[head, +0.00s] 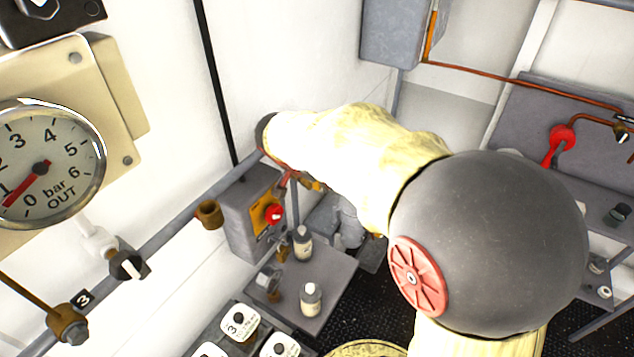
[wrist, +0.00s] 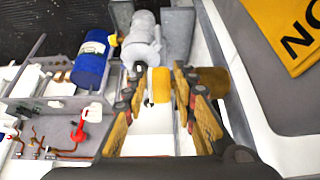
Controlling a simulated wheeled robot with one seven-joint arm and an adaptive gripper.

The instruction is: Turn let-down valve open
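My gripper (wrist: 157,88) is open in the wrist view, one yellow-and-dark finger on each side. A short yellow cylinder (wrist: 160,85) shows between the fingertips; I cannot tell if they touch it. A brown, brass-like cylinder (wrist: 212,80) is just right of the right finger. No label marks the let-down valve. The head view shows a black knob with a white pointer (head: 128,265) on the left pipe, a red lever (head: 560,142) at the right, and a red knob (head: 273,213) on a yellow plate. My arm hides most of the gripper there.
A pressure gauge (head: 45,165) marked OUT is at the left, its red needle low. A small grey table (head: 335,275) holds white bottles. In the wrist view, a blue drum (wrist: 92,60), a grey motor-like body (wrist: 143,40) and a yellow sign (wrist: 285,30) stand around the gripper.

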